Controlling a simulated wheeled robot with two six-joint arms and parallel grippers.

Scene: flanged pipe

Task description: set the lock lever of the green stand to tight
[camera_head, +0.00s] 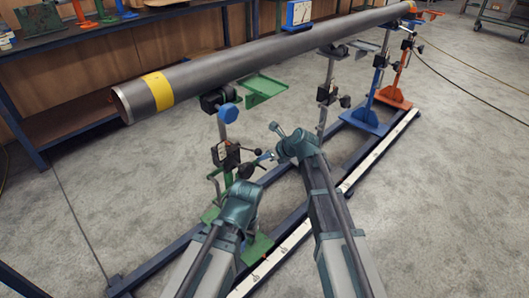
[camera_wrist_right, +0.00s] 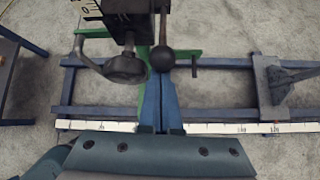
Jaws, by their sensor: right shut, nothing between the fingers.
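The green stand (camera_head: 222,130) holds the near end of the pipe beside its yellow band. Its black clamp block carries a lever with a round black knob (camera_head: 257,152), pointing right toward my right gripper. My right gripper (camera_head: 267,156) is shut and empty, its blue fingertips close to the knob. In the right wrist view, the knob (camera_wrist_right: 162,59) hangs just beyond the shut blue fingers (camera_wrist_right: 160,78); I cannot tell whether they touch. A darker round knob on a curved crank (camera_wrist_right: 125,68) sits left of it. My left wrist is low beside the stand; its fingers are hidden.
The grey pipe (camera_head: 250,58) runs above, toward the far right. Blue (camera_head: 366,118) and orange (camera_head: 394,96) stands are farther along the blue rail frame (camera_head: 160,275) with its white scale strip. A workbench (camera_head: 60,48) stands behind. Open floor is at right.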

